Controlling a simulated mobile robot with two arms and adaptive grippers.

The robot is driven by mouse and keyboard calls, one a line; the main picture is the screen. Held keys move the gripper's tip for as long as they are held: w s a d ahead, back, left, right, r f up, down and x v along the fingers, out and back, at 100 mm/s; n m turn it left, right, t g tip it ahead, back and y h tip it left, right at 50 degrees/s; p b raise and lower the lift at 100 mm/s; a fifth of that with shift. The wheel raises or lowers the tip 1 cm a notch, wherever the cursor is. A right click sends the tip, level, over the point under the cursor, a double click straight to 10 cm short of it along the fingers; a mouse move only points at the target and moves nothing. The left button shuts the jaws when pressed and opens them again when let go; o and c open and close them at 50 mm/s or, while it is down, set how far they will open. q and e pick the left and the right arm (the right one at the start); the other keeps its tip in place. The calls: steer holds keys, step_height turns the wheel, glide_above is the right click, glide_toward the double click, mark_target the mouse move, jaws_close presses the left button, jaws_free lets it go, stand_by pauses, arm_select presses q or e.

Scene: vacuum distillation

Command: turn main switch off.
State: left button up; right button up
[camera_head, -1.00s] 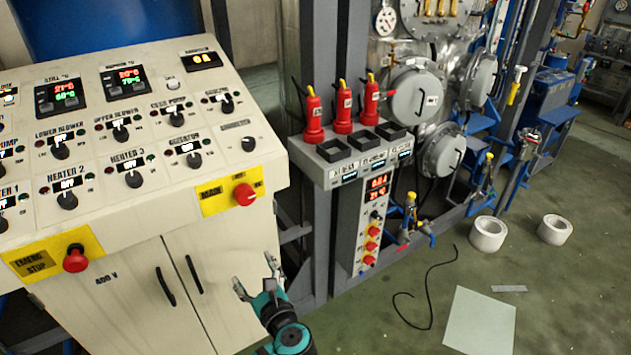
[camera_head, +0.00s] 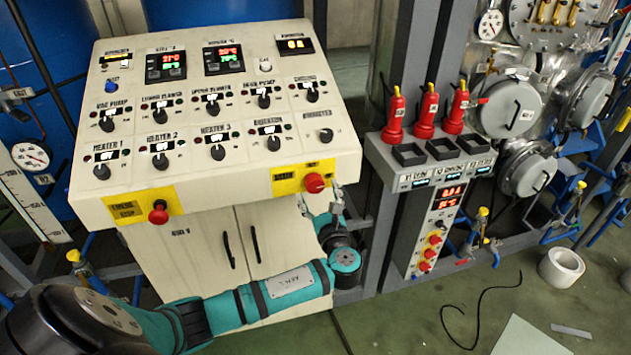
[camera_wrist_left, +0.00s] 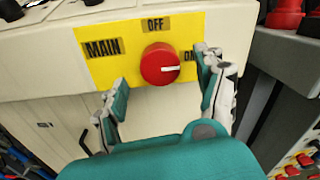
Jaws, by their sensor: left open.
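The main switch is a red round knob (camera_head: 314,183) on a yellow plate (camera_head: 290,178) at the right of the console's front edge. In the left wrist view the knob (camera_wrist_left: 160,64) carries a white mark pointing right, toward the ON label (camera_wrist_left: 190,57); the OFF label (camera_wrist_left: 155,25) is above it. My left gripper (camera_head: 322,200) is just below and around the knob in the head view. In the wrist view its two fingers (camera_wrist_left: 163,90) are spread, one on each side of the knob, with gaps to it. My right gripper is not seen.
The console (camera_head: 225,140) holds several other knobs and displays. A red emergency stop button (camera_head: 158,211) sits at its left front. A grey rack with red-handled devices (camera_head: 427,110) stands close to the right. White rolls (camera_head: 561,268) and a black cable lie on the floor.

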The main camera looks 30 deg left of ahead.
mark_target(316, 188)
arm_select(q)
steer(key=x, duration=0.4)
steer(key=shift+p, duration=0.3)
steer(key=c, duration=1.2)
